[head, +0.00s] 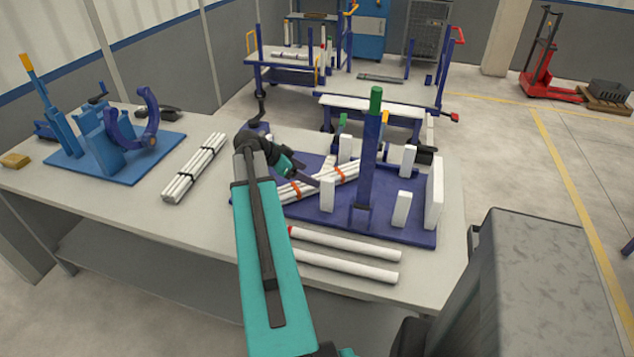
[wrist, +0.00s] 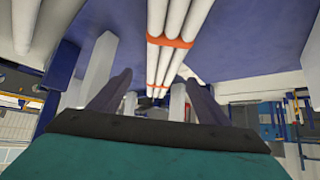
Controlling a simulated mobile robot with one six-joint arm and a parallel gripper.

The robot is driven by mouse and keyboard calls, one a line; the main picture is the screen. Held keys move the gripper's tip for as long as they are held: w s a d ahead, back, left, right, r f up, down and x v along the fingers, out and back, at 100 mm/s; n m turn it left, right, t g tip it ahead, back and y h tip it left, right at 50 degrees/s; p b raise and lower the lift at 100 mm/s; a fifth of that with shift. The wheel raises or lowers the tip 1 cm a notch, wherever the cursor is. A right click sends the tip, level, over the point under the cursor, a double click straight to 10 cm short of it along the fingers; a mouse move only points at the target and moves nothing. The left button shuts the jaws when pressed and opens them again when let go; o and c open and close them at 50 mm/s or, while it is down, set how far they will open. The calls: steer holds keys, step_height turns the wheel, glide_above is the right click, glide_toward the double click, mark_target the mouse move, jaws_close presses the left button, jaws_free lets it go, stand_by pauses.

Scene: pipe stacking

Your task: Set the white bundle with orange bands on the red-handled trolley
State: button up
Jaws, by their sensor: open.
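The white bundle with orange bands (head: 335,180) lies on a blue fixture plate (head: 400,232) on the table, among white upright blocks. It also shows in the wrist view (wrist: 171,45), running between the fingers. My gripper (head: 309,181) is open at the bundle, with its fingers apart on either side in the wrist view (wrist: 158,82). The head view does not show whether they touch it. A blue trolley (head: 385,106) with red handles stands on the floor behind the table, partly hidden by the fixture.
A white bundle with black bands (head: 194,168) lies left of my arm. Loose white pipes (head: 345,243) lie at the table's front. A tall blue post (head: 370,150) with a green cap rises near the bundle. Another trolley (head: 285,70) with orange handles carries pipes behind.

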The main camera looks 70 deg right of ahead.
mark_target(318, 178)
steer(key=shift+x, duration=0.9)
steer(key=shift+p+x, duration=0.9)
steer(key=shift+x, duration=0.2)
steer(key=shift+p+x, duration=0.45)
steer(key=shift+x, duration=1.05)
steer(key=shift+w+d, duration=0.1)
steer(key=shift+w, duration=0.1)
steer(key=c, duration=1.5)
steer(key=shift+r, duration=0.15)
